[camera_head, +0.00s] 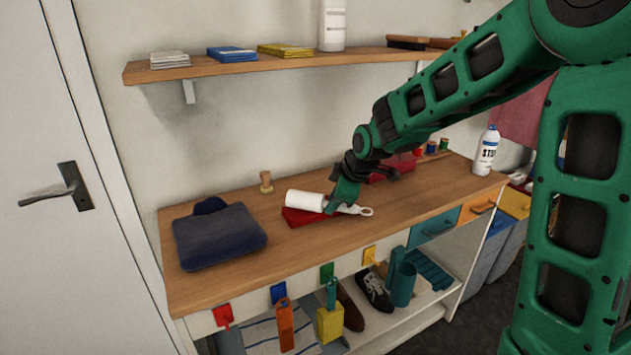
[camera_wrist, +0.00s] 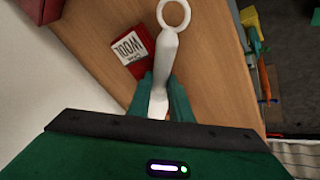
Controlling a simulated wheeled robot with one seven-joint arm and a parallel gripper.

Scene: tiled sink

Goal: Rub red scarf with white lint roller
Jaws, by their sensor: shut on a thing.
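The white lint roller (camera_head: 305,201) has a thick white head at left and a handle ending in a ring at right. My gripper (camera_head: 338,203) is shut on its handle, which also shows between the fingers in the wrist view (camera_wrist: 165,65). A flat folded red cloth, seemingly the red scarf (camera_head: 300,217), lies on the wooden bench top directly under the roller head. The head looks on or just above it; I cannot tell if they touch. My gripper and the roller hide part of it. In the wrist view my gripper hides the roller head.
A red thing labelled WOOL (camera_wrist: 130,53) lies beside the handle. A shelf (camera_head: 200,68) hangs above. The front edge is mostly clear.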

